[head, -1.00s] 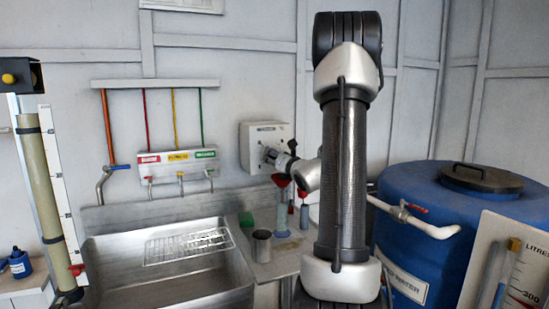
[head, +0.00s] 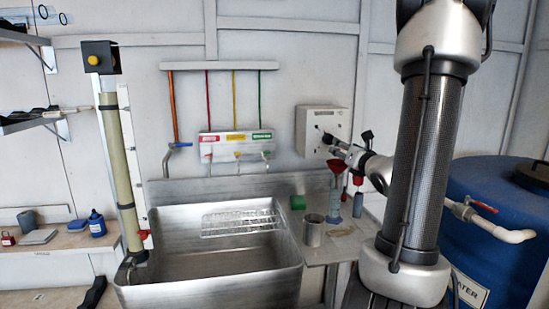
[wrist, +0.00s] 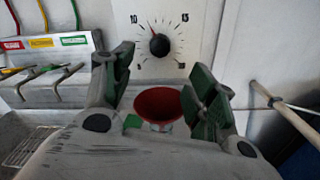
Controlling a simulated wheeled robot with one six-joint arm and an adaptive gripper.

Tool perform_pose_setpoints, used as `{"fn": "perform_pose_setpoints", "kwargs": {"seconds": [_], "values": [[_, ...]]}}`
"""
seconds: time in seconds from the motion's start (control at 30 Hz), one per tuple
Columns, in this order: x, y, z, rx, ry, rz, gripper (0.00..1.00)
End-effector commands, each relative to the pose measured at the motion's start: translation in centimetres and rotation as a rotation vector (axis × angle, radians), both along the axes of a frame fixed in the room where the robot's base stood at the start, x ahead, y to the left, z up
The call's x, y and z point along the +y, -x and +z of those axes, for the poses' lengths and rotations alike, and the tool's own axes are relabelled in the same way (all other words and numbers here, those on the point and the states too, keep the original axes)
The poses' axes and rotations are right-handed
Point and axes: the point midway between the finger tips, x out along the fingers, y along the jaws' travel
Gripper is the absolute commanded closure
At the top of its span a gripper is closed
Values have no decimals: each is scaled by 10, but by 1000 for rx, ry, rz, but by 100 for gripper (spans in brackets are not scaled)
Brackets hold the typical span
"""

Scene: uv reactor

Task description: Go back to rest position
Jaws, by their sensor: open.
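My gripper (wrist: 160,88) is open and empty in the wrist view, its two green-padded fingers spread apart. It faces a white wall box with a black dial knob (wrist: 159,45), which stands beyond the fingertips and apart from them. The dial shows the marks 10 and 13. A red funnel (wrist: 158,104) shows below, between the fingers. In the head view my gripper (head: 338,142) is small and close to the wall box (head: 314,121), partly hidden by my own arm.
A steel sink (head: 215,258) with a wire rack stands left of the arm. On the ledge beside it are a metal cup (head: 313,230), a green block (head: 298,202) and the red funnel. A blue water tank (head: 505,205) with a protruding pipe stands at the right.

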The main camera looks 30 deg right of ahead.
Motion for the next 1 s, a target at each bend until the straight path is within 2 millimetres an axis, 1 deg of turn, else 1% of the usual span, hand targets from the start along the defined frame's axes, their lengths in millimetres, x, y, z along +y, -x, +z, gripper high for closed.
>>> {"fn": "perform_pose_setpoints", "kwargs": {"seconds": [0.1,0.17,0.23,0.27,0.37,0.4,0.47,0.5,0.57,0.6,0.67,0.7,0.73,0.77,0.8,0.87,0.9,1.0], "values": [[1,0,0,1,2,2,43],[7,-1,1,6,14,20,43],[26,-4,3,22,54,74,43],[39,-5,4,34,81,111,43],[102,-4,7,85,228,299,43],[134,0,6,109,313,399,43],[184,14,3,144,462,562,43],[215,28,-2,164,573,677,43],[257,56,-11,190,763,858,43],[280,78,-18,201,907,983,43],[304,114,-31,209,1130,1162,43],[312,137,-39,209,1284,1274,43],[315,154,-44,204,1402,1353,43],[315,170,-48,197,1524,1430,43],[311,189,-54,186,1687,1524,43],[299,211,-57,162,1934,1649,43],[287,222,-57,144,2096,1717,43],[258,237,-50,100,2459,1839,43]]}}
